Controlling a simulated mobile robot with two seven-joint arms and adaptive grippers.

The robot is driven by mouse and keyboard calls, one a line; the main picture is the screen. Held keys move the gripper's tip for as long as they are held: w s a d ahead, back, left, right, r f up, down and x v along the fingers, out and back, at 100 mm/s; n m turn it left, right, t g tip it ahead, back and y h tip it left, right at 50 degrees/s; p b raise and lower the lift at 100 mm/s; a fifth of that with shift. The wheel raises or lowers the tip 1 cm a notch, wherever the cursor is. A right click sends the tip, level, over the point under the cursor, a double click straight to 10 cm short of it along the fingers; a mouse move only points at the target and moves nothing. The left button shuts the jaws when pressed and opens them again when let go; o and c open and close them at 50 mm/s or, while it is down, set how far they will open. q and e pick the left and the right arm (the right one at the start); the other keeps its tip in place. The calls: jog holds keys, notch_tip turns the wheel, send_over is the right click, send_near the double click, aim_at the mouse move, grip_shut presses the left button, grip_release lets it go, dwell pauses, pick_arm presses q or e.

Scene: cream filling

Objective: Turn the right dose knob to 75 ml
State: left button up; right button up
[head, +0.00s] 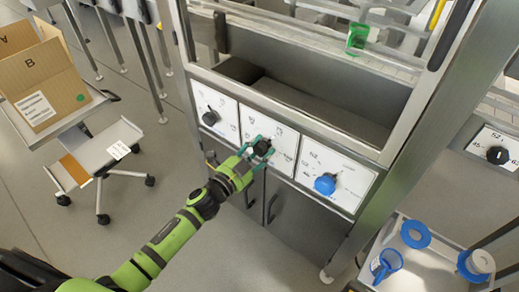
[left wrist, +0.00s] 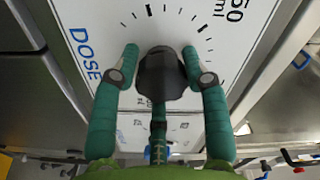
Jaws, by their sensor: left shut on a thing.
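A row of white dial panels runs along the front of the steel machine. The middle panel's black dose knob (head: 262,147) is between the fingers of my left gripper (head: 254,151). In the left wrist view the knob (left wrist: 161,73) has a green finger of my left gripper (left wrist: 160,62) on each side, and the gripper is shut on it. The word DOSE and a 50 ml mark show on the panel (left wrist: 105,22) around it. The pointer's exact setting cannot be read. The left panel has another black knob (head: 210,117). My right gripper is out of view.
A blue knob (head: 325,184) sits on the panel to the right. Another dial with a black knob (head: 497,155) is at far right. A cart (head: 420,275) with blue parts stands at lower right. A cardboard box (head: 45,80) is at left.

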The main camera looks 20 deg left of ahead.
pick_arm(q)
jog(key=shift+a+f, duration=0.2)
jog(key=shift+a, duration=0.15)
jog(key=o, duration=1.1)
jog(key=shift+w, duration=0.1)
jog(key=shift+r, duration=0.1)
jog(key=v, duration=1.2)
